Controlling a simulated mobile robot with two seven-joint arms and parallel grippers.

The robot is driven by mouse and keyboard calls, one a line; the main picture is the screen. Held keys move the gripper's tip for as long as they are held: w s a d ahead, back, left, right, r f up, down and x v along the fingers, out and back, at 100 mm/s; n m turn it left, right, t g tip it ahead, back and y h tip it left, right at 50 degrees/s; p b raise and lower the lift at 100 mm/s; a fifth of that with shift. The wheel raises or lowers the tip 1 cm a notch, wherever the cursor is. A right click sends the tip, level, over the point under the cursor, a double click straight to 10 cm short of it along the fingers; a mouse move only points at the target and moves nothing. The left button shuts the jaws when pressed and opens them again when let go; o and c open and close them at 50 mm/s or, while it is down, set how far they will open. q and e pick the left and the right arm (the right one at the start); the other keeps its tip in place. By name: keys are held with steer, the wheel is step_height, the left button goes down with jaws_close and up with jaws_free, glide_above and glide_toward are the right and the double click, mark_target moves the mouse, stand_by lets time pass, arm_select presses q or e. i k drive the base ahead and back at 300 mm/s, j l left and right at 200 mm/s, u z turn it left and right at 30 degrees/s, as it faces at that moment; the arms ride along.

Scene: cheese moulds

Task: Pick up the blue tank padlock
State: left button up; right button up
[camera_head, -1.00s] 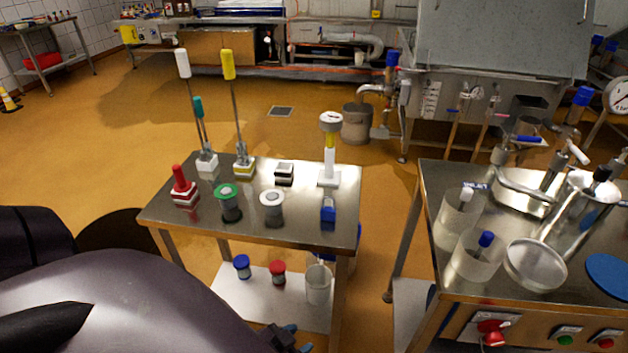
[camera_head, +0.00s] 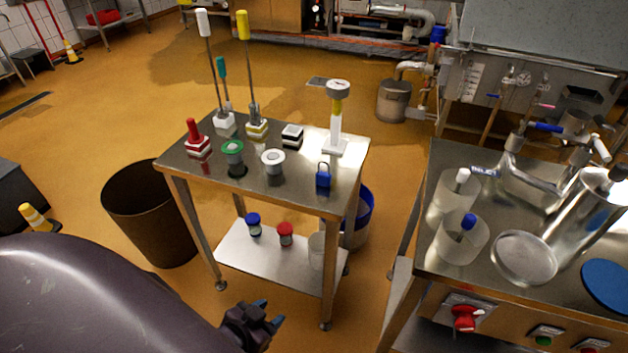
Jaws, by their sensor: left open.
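The blue padlock (camera_head: 323,179) stands upright near the front right corner of the small steel table (camera_head: 300,197), its shackle up. My left gripper (camera_head: 268,314) is at the bottom of the head view, in front of the table's lower shelf and well below the tabletop. It is open, apart from the padlock and empty as far as I can see. My right gripper is not in view.
Beside the padlock stand a white-lidded pot (camera_head: 273,160), a green-lidded pot (camera_head: 233,152) and a white stand (camera_head: 335,146). A red-handled stamp (camera_head: 196,139) is at left. Right of a gap is a bigger steel table (camera_head: 411,226). A brown bin (camera_head: 152,213) stands left.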

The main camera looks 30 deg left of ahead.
mark_target(322, 179)
steer(key=l+u, duration=0.3)
steer(key=l, duration=0.35)
steer(key=l+u, duration=0.35)
steer(key=l, duration=0.35)
